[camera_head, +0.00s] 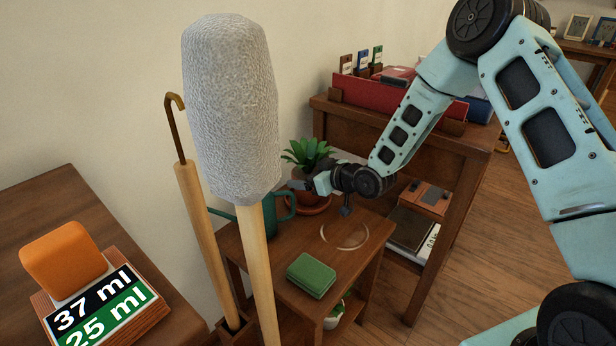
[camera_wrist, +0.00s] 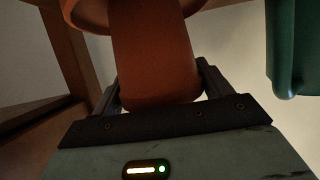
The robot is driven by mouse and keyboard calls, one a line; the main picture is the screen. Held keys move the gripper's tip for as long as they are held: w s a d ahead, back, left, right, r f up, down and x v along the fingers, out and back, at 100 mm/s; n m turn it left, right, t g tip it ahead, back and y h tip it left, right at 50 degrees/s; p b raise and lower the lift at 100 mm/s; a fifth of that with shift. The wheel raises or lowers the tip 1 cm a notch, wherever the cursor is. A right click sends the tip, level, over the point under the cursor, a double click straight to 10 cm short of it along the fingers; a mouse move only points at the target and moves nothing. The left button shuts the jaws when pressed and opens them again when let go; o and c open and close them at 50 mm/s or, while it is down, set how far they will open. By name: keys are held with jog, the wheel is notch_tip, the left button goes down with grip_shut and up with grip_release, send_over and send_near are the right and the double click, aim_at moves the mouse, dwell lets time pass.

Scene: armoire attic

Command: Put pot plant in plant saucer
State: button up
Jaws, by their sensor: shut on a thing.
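The pot plant (camera_head: 308,152) has green pointed leaves and a terracotta pot, and stands upright at the back of the small wooden table. My gripper (camera_head: 302,186) reaches it from the right and is shut on the pot. In the wrist view the pot (camera_wrist: 155,55) is between the two fingers of my gripper (camera_wrist: 158,92). The terracotta plant saucer (camera_head: 319,208) shows as a rim below the pot. A curved terracotta edge at the top of the wrist view appears to be the saucer. My gripper partly hides the pot, and I cannot tell whether its base rests in the saucer.
A green watering can (camera_head: 281,212) stands close left of the pot. A green sponge-like block (camera_head: 311,275) lies at the table's front, near a pale ring mark. A grey roller (camera_head: 232,105) stands tall in front. A wooden desk (camera_head: 460,150) is behind on the right.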

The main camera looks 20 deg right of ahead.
jog(key=o, duration=1.4)
jog(key=shift+f, duration=0.1)
jog(key=shift+r, duration=0.3)
jog(key=p+v, duration=0.3)
jog(key=v, duration=0.8)
jog(key=s+a+r+n+g+h, duration=0.1)
jog(key=s+a+r+g+h, duration=0.15)
jog(key=s+a, duration=0.25)
jog(key=s+a+r+g+h, duration=0.1)
jog(key=s+a+r+g, duration=0.15)
jog(key=s+a, duration=0.2)
jog(key=s+r+g+h, duration=0.1)
jog(key=s+r+g, duration=0.1)
jog(key=s, duration=0.6)
jog(key=s+a+r+g+h, duration=0.1)
jog(key=s+r+g, duration=0.1)
jog(key=s, duration=0.6)
jog(key=s+a+r+g+h, duration=0.1)
jog(key=s+r+g, duration=0.1)
jog(key=s, duration=0.6)
jog(key=shift+r+g, duration=0.2)
jog(key=shift+g, duration=0.1)
